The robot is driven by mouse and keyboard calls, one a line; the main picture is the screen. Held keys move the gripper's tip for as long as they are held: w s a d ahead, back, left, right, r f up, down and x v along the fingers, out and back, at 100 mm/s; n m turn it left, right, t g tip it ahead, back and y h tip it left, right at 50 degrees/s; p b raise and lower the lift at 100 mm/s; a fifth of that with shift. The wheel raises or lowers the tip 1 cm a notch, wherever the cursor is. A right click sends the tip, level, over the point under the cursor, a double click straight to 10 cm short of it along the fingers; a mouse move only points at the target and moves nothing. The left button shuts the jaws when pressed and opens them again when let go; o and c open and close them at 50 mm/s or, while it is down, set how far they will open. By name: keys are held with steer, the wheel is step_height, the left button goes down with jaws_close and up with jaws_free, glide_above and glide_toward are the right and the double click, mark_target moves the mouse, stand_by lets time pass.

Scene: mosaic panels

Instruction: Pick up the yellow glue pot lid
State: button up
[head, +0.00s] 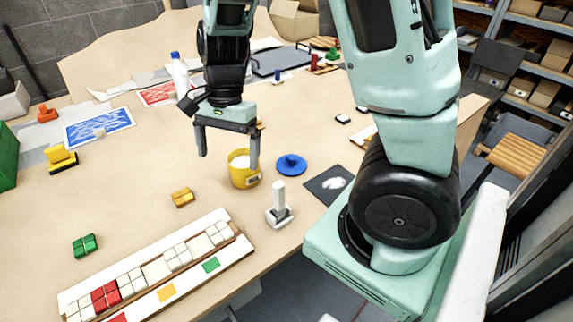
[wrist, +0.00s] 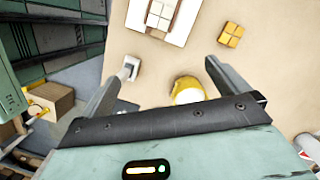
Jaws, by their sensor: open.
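The yellow glue pot (head: 245,179) stands uncovered on the table, with white contents showing. It also shows in the wrist view (wrist: 181,82), partly hidden by my gripper body. A round blue lid with a small knob (head: 291,164) lies on the table just right of the pot; I see no yellow lid. The blue lid does not show in the wrist view. My gripper (head: 228,160) is open and empty, pointing down above the table by the pot. Its right finger overlaps the pot in the head view; contact cannot be told. Both fingers show in the wrist view (wrist: 170,64).
A white upright-handled tool (head: 279,208) stands in front of the blue lid, near the table edge. A dark square with a white patch (head: 328,184) lies to its right. Yellow tiles (head: 183,197) and a mosaic panel (head: 155,270) lie at front left.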

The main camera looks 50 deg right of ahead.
steer(key=w+d+f+m, duration=0.2)
steer(key=w+d+m, duration=0.1)
steer(key=d+m, duration=0.75)
steer(key=m+h, duration=0.2)
steer(key=m, duration=0.3)
glide_above(291, 157)
steer(key=shift+t, duration=0.4)
step_height(291, 157, down, 10)
steer(key=shift+s+f, duration=0.15)
steer(key=shift+d+f, duration=0.1)
steer(key=shift+f, duration=3)
steer(key=c, duration=0.8)
